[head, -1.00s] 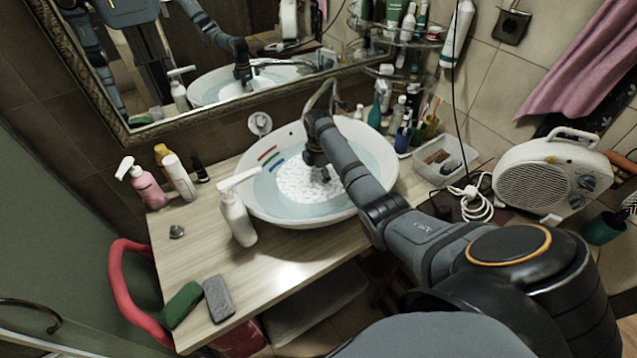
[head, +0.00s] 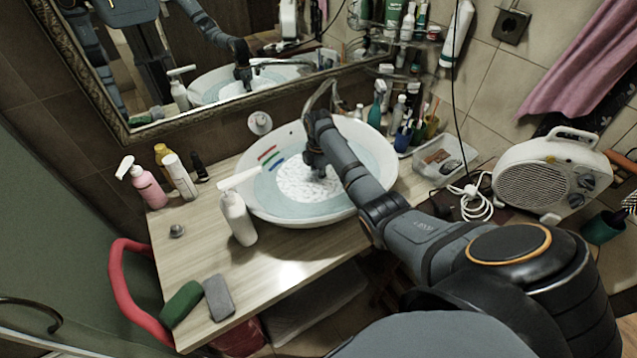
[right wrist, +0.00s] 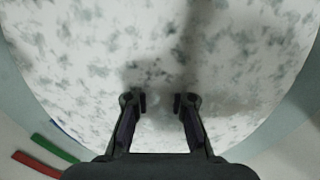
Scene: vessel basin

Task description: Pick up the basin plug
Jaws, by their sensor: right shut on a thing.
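In the right wrist view the two fingers of my right gripper (right wrist: 160,103) stand a little apart, shut on the basin plug. The plug itself barely shows; foam and shadow blur the space between the fingertips. My left gripper is not in view.
A white pump bottle (head: 238,220) stands close against the basin's left front. A faucet (head: 318,95) rises behind it. Bottles and a clear box (head: 443,157) crowd the right side. The counter's front left holds a green sponge (head: 181,303) and a grey one (head: 219,298).

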